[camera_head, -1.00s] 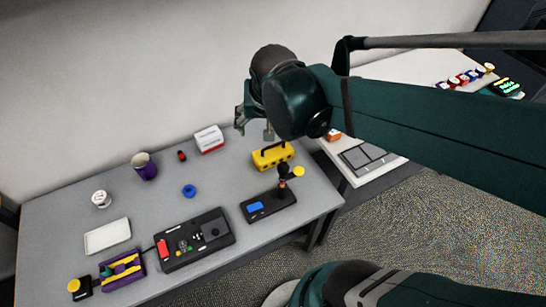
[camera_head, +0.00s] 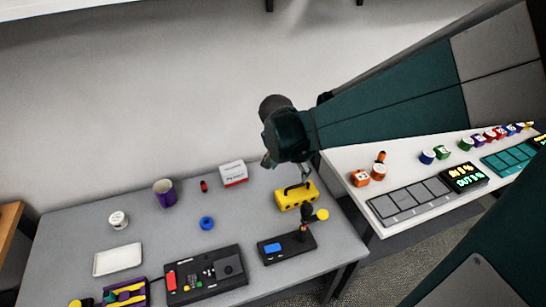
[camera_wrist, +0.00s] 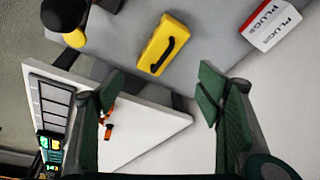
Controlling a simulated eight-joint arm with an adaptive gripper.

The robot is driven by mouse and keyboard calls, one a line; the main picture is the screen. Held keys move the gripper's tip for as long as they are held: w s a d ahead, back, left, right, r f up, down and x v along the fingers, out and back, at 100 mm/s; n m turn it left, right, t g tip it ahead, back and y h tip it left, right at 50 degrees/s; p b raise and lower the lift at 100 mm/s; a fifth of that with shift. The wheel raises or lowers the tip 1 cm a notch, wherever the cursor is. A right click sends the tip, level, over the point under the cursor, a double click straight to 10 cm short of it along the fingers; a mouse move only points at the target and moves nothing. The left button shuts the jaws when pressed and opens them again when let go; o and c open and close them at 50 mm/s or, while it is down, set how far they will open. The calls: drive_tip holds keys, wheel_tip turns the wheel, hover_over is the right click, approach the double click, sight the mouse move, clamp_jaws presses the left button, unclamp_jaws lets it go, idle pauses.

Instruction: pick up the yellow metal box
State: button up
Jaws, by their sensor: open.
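The yellow metal box (camera_head: 295,196) with a black handle on top sits on the grey table near its right edge. It also shows in the wrist view (camera_wrist: 158,48), at the top centre, beyond my fingertips. My gripper (camera_head: 285,166) is just above and behind the box in the head view, partly hidden by my own arm. In the wrist view my gripper (camera_wrist: 160,95) shows two green fingers spread wide with nothing between them. The box looks apart from the fingers.
A white and red plugs box (camera_head: 233,174) stands left of the yellow box. A black device with a blue screen and joystick (camera_head: 290,247) lies in front of it. A control panel (camera_head: 205,275), blue ring (camera_head: 207,223) and purple cup (camera_head: 164,192) are further left. A white table (camera_head: 405,168) stands right.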

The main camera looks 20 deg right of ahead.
sight(294, 187)
drive_tip(key=w+d+f+m+b, duration=0.1)
drive_tip(key=f+m, duration=0.1)
drive_tip(key=f, duration=0.3)
drive_tip(key=w+d+f+m+g+h+b, duration=0.1)
drive_tip(key=w+f+m, duration=0.1)
drive_tip(key=f, duration=0.2)
drive_tip(key=w+d+f+m+g+b, duration=0.1)
drive_tip(key=w+f+m, duration=0.1)
drive_tip(key=f, duration=0.3)
drive_tip(key=shift+d+f, duration=0.15)
drive_tip(key=shift+f, duration=0.2)
drive_tip(key=shift+d+f+h+b, duration=0.15)
drive_tip(key=shift+d+f+b, duration=0.1)
drive_tip(key=shift+f, duration=0.35)
drive_tip(key=shift+d+f+h+b, duration=0.15)
drive_tip(key=shift+d+f, duration=0.1)
drive_tip(key=shift+f, duration=0.35)
drive_tip(key=shift+b+x, duration=0.8)
drive_tip(key=shift+x, duration=1.85)
drive_tip(key=shift+s+a, duration=0.1)
drive_tip(key=shift+a, duration=0.1)
drive_tip(key=shift+c, duration=0.6)
drive_tip(key=c, duration=1.3)
